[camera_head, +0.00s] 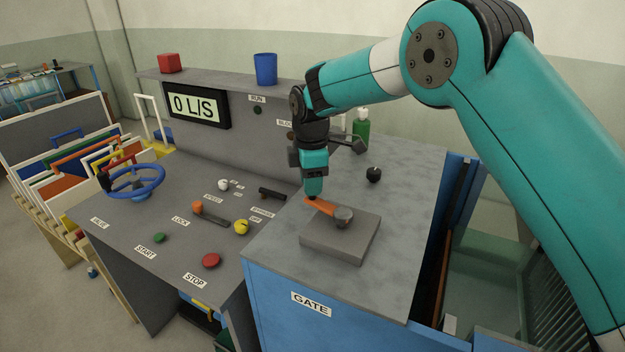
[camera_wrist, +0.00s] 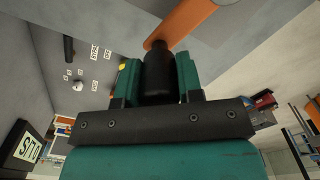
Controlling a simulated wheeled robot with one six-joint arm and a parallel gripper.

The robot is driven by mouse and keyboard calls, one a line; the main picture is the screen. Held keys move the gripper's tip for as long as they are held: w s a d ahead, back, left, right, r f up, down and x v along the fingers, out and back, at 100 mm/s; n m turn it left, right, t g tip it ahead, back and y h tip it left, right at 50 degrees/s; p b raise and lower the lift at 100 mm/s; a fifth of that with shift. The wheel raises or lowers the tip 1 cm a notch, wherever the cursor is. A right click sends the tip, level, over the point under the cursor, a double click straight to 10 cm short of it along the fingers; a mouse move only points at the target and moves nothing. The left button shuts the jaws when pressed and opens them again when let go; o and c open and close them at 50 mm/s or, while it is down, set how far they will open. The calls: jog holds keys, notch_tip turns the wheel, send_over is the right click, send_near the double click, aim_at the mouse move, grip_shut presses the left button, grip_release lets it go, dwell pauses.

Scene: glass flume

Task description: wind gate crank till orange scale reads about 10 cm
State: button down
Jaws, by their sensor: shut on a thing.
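The gate crank (camera_head: 328,209) is an orange arm on a grey hub, mounted on a grey block (camera_head: 333,240) on top of the blue cabinet marked GATE. The orange arm points to the back left from the hub. My gripper (camera_head: 312,193) points down over the arm's far end. In the wrist view its two teal fingers (camera_wrist: 158,78) are shut on the crank's black handle (camera_wrist: 159,74), and the orange arm (camera_wrist: 182,22) runs off to the upper right. The orange scale is not readable; an orange strip (camera_head: 442,270) stands by the glass channel at the right, with no figures legible.
A black knob (camera_head: 374,174) and a green bottle (camera_head: 361,123) stand behind the crank. The console at left carries a blue handwheel (camera_head: 137,181), a red STOP button (camera_head: 211,261) and a display (camera_head: 197,106) reading 0 L/S. The block's front side is clear.

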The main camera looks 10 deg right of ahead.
jog(key=shift+a, duration=0.1)
jog(key=c, duration=0.8)
grip_release()
jog(key=shift+s, duration=0.1)
jog(key=shift+r, duration=0.15)
notch_tip(320, 180, up, 17)
jog(key=shift+r+b, duration=0.1)
jog(key=shift+b, duration=1.15)
